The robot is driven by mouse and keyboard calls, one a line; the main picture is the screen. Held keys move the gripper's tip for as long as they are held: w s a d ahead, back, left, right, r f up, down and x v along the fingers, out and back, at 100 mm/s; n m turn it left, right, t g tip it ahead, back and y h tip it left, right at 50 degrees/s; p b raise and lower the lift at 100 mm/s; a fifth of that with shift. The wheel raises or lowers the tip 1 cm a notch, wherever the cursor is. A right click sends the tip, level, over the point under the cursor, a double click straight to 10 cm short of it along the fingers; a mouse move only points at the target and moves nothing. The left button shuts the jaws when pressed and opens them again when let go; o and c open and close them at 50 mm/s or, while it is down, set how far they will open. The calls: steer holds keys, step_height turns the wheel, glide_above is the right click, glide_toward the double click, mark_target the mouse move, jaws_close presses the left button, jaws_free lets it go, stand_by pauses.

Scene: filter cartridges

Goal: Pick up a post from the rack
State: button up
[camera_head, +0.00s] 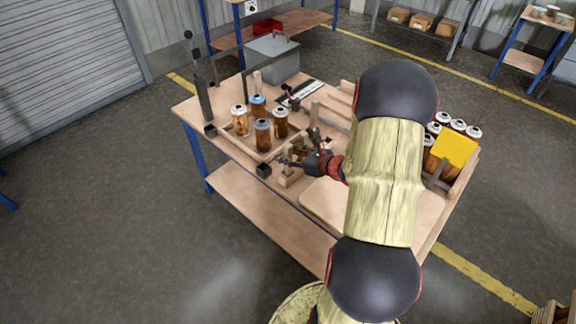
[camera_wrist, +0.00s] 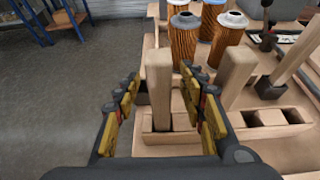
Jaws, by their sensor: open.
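In the wrist view a square wooden post (camera_wrist: 157,80) stands upright between the spread fingers of my gripper (camera_wrist: 161,90). Gaps show between the post and the fingers on both sides. The post's foot is in the wooden rack (camera_wrist: 160,149). A second wooden post (camera_wrist: 234,76) stands to the right, outside the right finger, which hides part of it. In the head view my gripper (camera_head: 297,150) is low over the workbench, and it and my arm partly hide the rack there.
Brown filter cartridges (camera_head: 262,134) with pale or blue caps stand just behind the rack. A grey box (camera_head: 271,59) is at the back of the workbench (camera_head: 195,108). More cartridges and a yellow panel (camera_head: 455,149) are at the right. Floor left of the bench is clear.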

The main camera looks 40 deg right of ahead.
steer(key=shift+c, duration=0.6)
jaws_close()
